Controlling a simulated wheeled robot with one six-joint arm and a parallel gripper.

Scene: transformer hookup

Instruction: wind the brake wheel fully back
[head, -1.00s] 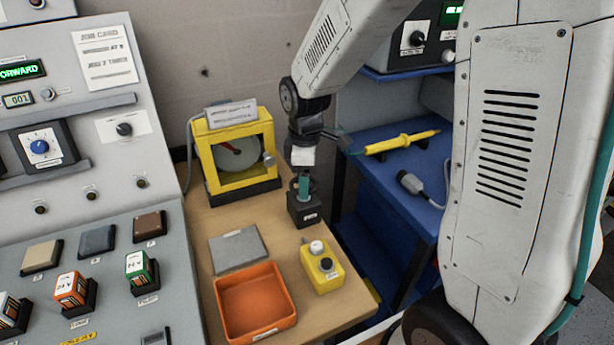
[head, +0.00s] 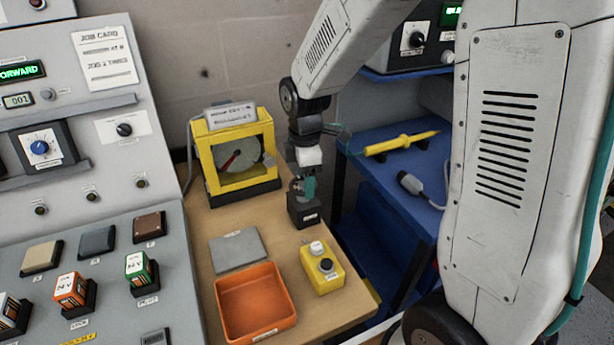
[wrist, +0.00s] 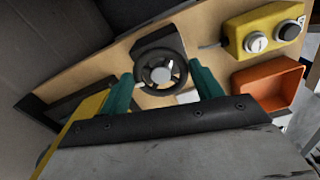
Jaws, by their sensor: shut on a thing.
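The brake wheel (wrist: 161,74) is a dark spoked handwheel with a pale hub, on top of a small black block (head: 304,212) on the wooden bench. My gripper (head: 305,187) points down over the block. In the wrist view its two teal fingers (wrist: 163,84) stand on either side of the wheel and are shut on its rim. In the head view the fingers and wrist hide most of the wheel. Behind and left stands a yellow-framed dial unit (head: 236,155) with a red pointer aimed to the lower left.
An orange tray (head: 255,303), a grey plate (head: 238,250) and a yellow button box (head: 322,268) lie on the near bench. The sloped control console (head: 100,220) borders the left. A blue shelf (head: 400,190) with a yellow probe (head: 400,142) is at right.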

